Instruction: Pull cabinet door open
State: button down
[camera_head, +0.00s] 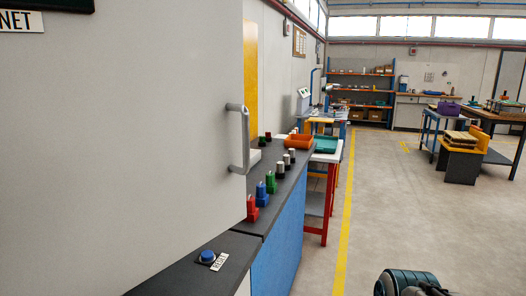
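The cabinet door (130,130) is a large flat light-grey panel filling the left of the head view. Its grey vertical bar handle (245,138) stands out near the door's right edge. A sign (22,21) ending in "NET" shows at the top left corner. I cannot tell from this view whether the door is fully shut or slightly ajar. My gripper is not in view. A dark teal rounded part, likely of my arm, shows at the bottom edge right of centre, well apart from the handle.
A dark counter (178,268) runs below the door, carrying a blue button (207,256) with a label. Red (251,208), blue (262,194) and green pieces stand farther along it. The floor (400,205) right of the yellow line is open.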

aim_at(125, 124)
jog(key=z, duration=0.5)
jog(key=k, duration=0.6)
jog(key=z, duration=0.45)
jog(key=i, duration=0.9)
jog(key=u, duration=1.05)
jog(key=i, duration=0.7)
jog(key=u, duration=0.75)
